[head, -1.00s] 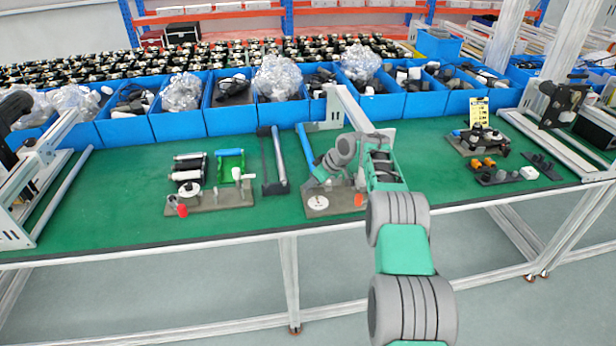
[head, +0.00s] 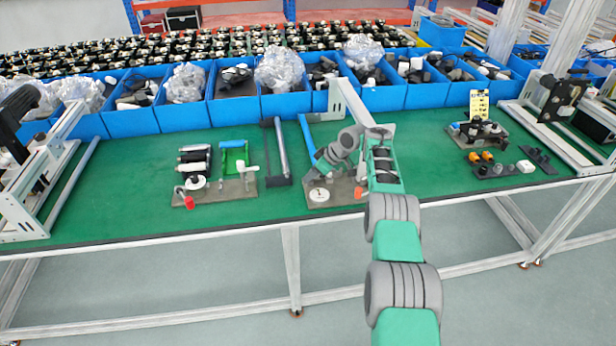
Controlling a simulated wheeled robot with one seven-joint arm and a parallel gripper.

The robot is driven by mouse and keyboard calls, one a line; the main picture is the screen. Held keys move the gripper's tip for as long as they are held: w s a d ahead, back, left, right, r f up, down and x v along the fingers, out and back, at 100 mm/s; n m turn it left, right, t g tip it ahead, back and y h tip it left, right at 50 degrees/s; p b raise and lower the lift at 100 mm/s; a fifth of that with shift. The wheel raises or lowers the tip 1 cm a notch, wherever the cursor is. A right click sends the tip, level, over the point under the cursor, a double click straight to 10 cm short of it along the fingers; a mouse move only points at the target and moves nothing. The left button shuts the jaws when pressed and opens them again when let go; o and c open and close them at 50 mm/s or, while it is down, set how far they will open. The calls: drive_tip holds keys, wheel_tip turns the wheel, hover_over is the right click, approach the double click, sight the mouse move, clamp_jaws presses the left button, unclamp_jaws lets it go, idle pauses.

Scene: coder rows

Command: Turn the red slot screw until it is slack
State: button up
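A grey-brown plate (head: 335,198) lies on the green bench top near its front edge. It carries a white round dial (head: 319,195) at its left and a small red part (head: 359,192) at its right, partly beside my arm. This red part may be the red slot screw; no slot can be made out at this size. My gripper (head: 319,172) points down and left over the plate, just behind the dial and to the left of the red part. Its fingers are too small and too merged with the background to tell open from shut, or whether they touch anything.
A metal-framed stand rises behind my gripper. Blue bins (head: 181,116) line the back. The bench's left front is clear.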

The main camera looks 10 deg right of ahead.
drive_tip(key=shift+d+f, duration=0.25)
drive_tip(key=shift+d, duration=0.15)
